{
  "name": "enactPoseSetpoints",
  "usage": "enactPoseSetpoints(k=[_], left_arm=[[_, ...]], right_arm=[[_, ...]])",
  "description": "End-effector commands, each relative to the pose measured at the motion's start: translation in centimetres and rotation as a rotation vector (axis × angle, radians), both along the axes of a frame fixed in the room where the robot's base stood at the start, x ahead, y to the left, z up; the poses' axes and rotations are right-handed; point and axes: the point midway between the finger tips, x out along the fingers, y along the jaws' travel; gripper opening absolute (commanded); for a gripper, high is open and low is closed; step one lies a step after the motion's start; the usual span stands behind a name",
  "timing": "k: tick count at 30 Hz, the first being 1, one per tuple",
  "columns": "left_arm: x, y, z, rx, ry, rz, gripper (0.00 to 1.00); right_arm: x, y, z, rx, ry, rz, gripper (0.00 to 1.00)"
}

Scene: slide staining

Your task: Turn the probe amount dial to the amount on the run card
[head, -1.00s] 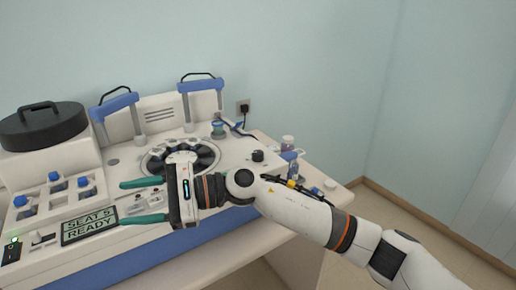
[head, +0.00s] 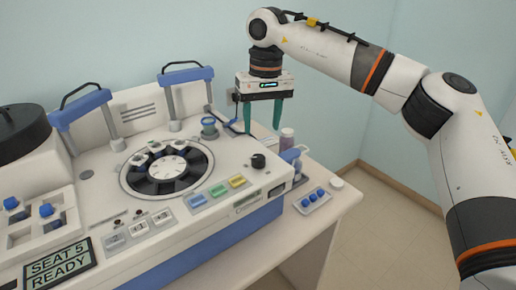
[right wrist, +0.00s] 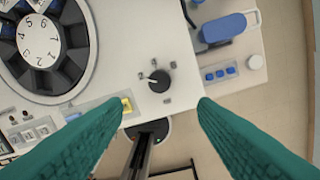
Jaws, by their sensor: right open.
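The dial is a small black knob (head: 258,160) on the white machine's top, near its right end. In the right wrist view the knob (right wrist: 159,81) has a white pointer mark toward the left, with small dark marks around it too small to read. My right gripper (head: 263,132) is open, its green fingers pointing down, above the knob and not touching it. In the right wrist view its fingers (right wrist: 161,103) are spread wide with the knob between and beyond them. I cannot make out a run card. My left gripper is not in view.
A round black carousel (head: 167,168) with a numbered white centre lies left of the knob. Coloured buttons (head: 218,190) and a display reading SEAT 5 READY (head: 58,267) are in front. A tray with blue caps (head: 313,200) and a bottle (head: 286,139) stand right of the machine.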

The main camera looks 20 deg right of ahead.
Motion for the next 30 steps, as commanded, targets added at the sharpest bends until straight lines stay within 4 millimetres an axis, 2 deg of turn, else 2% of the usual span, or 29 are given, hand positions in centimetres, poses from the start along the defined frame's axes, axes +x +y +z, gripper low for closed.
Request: enactPoseSetpoints(k=[1,3,5,8,13,17,26,30], left_arm=[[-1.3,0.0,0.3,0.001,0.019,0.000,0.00],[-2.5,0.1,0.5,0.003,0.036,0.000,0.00],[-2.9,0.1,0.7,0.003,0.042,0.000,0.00],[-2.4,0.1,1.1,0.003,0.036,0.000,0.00],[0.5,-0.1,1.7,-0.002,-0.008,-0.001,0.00],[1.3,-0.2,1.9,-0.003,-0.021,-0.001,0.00],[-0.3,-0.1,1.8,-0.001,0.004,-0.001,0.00],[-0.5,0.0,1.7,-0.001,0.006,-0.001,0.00]], right_arm=[[0.0,0.0,-1.0,-0.001,0.004,-0.001,0.53],[0.0,0.0,-2.6,-0.001,0.005,-0.003,0.53],[0.0,0.2,-3.7,-0.001,0.004,-0.002,0.53],[0.0,0.3,-5.6,0.000,0.004,-0.002,0.53],[0.0,0.4,-7.9,0.001,0.002,-0.003,0.53],[0.0,0.5,-8.8,0.002,0.000,-0.003,0.53],[0.0,0.5,-9.1,0.002,0.000,-0.003,0.53],[0.0,0.5,-9.1,0.002,0.000,-0.003,0.32]])
